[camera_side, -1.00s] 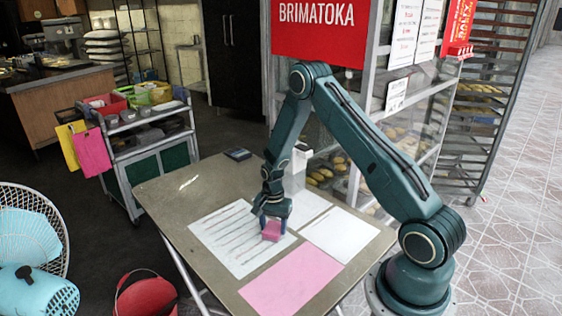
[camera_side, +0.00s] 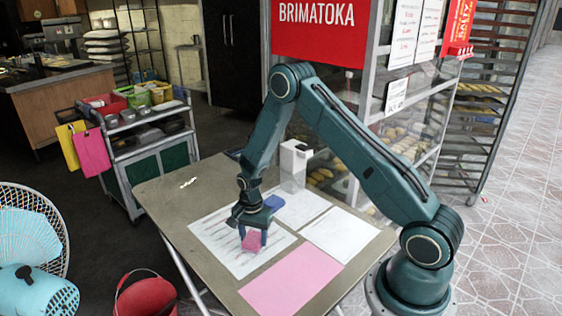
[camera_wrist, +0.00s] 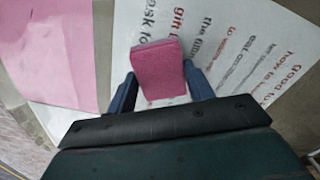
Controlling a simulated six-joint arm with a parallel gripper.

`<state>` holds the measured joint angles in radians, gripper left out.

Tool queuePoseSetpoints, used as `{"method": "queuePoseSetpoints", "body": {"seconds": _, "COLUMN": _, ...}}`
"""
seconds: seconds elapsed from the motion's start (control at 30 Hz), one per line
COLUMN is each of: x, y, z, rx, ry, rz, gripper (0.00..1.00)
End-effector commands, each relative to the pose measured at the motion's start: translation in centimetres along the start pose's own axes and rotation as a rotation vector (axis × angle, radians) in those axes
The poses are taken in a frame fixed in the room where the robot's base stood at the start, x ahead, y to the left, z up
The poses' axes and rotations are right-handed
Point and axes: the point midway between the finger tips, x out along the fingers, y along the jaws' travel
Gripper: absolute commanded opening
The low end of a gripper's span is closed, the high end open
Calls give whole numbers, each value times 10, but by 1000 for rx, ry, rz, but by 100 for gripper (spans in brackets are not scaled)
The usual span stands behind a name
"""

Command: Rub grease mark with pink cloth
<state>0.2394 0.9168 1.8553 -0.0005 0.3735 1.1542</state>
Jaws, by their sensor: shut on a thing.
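My gripper (camera_side: 252,236) is shut on a block-like pink cloth (camera_side: 251,242), holding it over the lower part of a printed white sheet on the table (camera_side: 165,200). In the wrist view the pink cloth (camera_wrist: 160,75) sits between my two blue fingers (camera_wrist: 160,92), in front of lines of print. I cannot tell whether the cloth touches the sheet. A small pale smear (camera_side: 188,183), perhaps the grease mark, is on the bare table top at the far left, well apart from the cloth.
A plain white sheet (camera_side: 340,233), a pink sheet (camera_side: 290,280) and a blue item (camera_side: 275,202) lie on the table. A white box (camera_side: 294,160) stands at the back. A cart (camera_side: 155,150), red bucket (camera_side: 146,298) and fan (camera_side: 35,250) are beyond the table's left side.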

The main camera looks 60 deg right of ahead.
Motion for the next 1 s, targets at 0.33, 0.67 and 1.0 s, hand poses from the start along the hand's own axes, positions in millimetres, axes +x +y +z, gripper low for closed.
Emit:
{"method": "queuePoseSetpoints", "body": {"seconds": 0.33, "x": -41, "y": -1, "z": -1, "rx": 1, "ry": 3, "rz": -5, "gripper": 31}}
{"method": "queuePoseSetpoints", "body": {"seconds": 0.67, "x": -69, "y": 0, "z": -1, "rx": 1, "ry": 3, "rz": -5, "gripper": 31}}
{"method": "queuePoseSetpoints", "body": {"seconds": 1.0, "x": -74, "y": 0, "z": -1, "rx": 1, "ry": 2, "rz": -3, "gripper": 31}}
